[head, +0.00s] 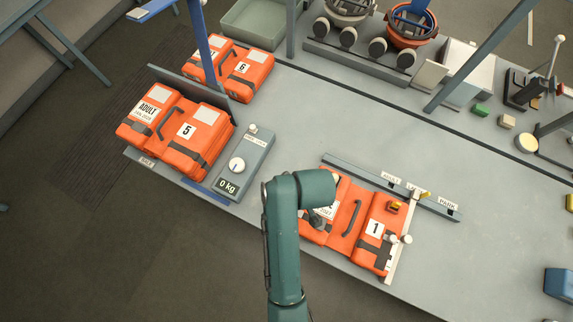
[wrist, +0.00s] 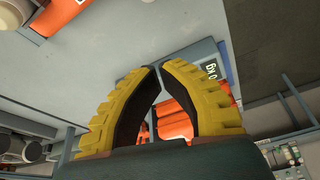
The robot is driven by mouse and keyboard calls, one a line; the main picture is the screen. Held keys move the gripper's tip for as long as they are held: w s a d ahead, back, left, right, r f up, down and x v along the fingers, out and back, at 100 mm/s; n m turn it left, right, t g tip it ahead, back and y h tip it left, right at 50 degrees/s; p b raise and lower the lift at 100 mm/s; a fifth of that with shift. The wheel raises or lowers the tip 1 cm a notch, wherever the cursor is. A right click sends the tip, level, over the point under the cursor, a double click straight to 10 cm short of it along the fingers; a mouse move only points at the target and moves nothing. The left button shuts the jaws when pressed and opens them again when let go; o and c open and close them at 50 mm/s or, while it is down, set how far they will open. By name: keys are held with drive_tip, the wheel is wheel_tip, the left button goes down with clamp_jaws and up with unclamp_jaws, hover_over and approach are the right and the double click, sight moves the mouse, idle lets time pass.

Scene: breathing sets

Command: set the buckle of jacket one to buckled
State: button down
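Jacket one is the orange folded vest marked 1 (head: 375,229), lying on the front of the bench in the head view. A dark strap crosses its lower right part, with pale knobs (head: 399,239) beside it and a small yellow-and-dark piece (head: 393,207) above. I cannot tell which piece is the buckle or how it stands. My arm hides the vest's left part. In the wrist view, my gripper's yellow ridged fingers (wrist: 158,69) lean together with tips nearly meeting and nothing held between them. In the head view my arm hides the fingers.
A scale (head: 245,165) reading 0 kg and jacket 5 (head: 193,137) stand left. Bench space right of jacket one is clear.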

drive_tip(key=x, duration=0.9)
drive_tip(key=s+d, duration=0.2)
drive_tip(key=d, duration=0.1)
drive_tip(key=shift+s+r+p, duration=0.1)
drive_tip(key=shift+s+p, duration=0.25)
drive_tip(key=shift+s, duration=0.05)
drive_tip(key=s+d+p, duration=0.1)
drive_tip(key=s+d, duration=0.1)
drive_tip(key=d, duration=0.1)
drive_tip(key=shift+d+p, duration=0.3)
drive_tip(key=shift+p, duration=0.05)
wheel_tip(320, 180, up, 10)
drive_tip(key=shift+w+a+f, duration=0.2)
drive_tip(key=shift+a+f, duration=0.05)
